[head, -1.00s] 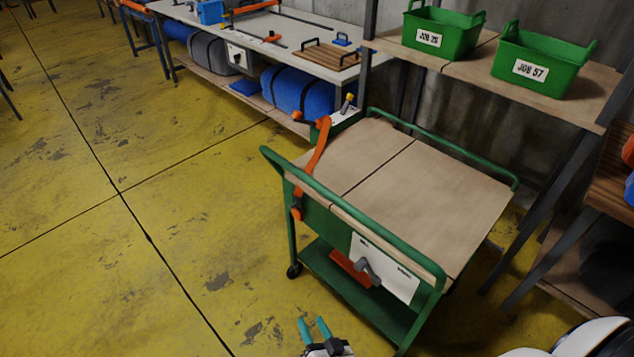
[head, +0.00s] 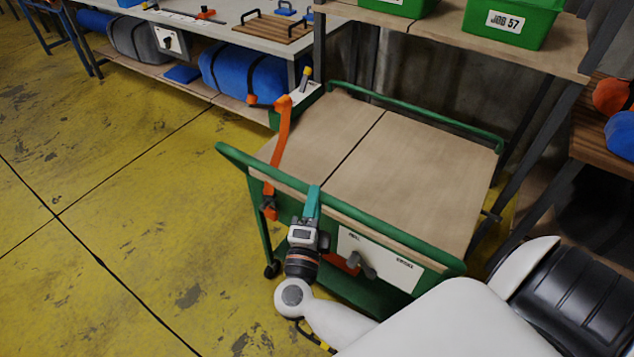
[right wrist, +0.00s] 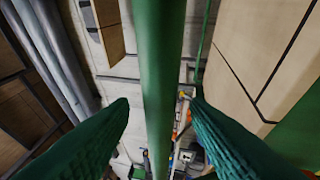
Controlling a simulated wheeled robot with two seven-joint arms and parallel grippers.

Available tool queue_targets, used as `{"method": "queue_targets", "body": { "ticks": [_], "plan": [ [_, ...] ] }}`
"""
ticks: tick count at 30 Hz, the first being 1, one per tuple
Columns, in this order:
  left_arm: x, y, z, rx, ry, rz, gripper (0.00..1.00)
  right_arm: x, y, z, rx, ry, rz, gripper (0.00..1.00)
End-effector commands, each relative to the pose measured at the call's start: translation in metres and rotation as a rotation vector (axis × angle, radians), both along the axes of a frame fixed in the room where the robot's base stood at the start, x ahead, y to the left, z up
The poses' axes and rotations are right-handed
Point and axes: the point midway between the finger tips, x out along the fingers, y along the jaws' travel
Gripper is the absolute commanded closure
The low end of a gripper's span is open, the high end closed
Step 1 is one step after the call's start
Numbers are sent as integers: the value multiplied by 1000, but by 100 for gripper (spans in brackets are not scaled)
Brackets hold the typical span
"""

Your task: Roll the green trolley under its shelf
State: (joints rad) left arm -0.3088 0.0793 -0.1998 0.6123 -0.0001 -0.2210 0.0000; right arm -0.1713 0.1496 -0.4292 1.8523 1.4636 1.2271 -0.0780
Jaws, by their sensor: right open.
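The green trolley (head: 430,170) stands upright on the floor, with a wooden top split by a dark seam and a green tube handle (head: 380,226) along its near side. A shelf (head: 455,38) with a wooden board and dark legs stands behind it at the upper right. The trolley top is mostly in front of this shelf. My right gripper (head: 313,203) is at the handle, left of its middle. In the right wrist view, the green handle bar (right wrist: 160,60) runs between the open teal fingers (right wrist: 160,103), with gaps showing on both sides. My left gripper is not in view.
An orange strap (head: 281,140) hangs over the trolley's left end. A white panel (head: 395,265) with a grey lever is on its near side. A green JOB 57 bin (head: 512,22) sits on the shelf. A workbench (head: 230,38) stands at the back left. Yellow floor is clear at left.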

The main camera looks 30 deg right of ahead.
Motion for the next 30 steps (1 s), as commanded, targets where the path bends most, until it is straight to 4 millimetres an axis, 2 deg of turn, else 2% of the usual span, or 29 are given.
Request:
{"method": "queue_targets", "body": {
  "ticks": [3,7,19,20,27,30],
  "plan": [
    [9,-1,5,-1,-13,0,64,15,-15,6,-4,-1,0,57],
    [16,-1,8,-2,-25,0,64,25,-25,7,-4,-1,1,57],
    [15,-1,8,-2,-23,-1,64,31,-30,7,-1,0,0,57],
    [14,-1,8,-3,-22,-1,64,30,-30,7,-1,0,0,60],
    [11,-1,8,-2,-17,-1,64,30,-30,7,-1,1,1,99],
    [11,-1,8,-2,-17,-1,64,30,-30,7,-1,1,1,100]
  ]
}}
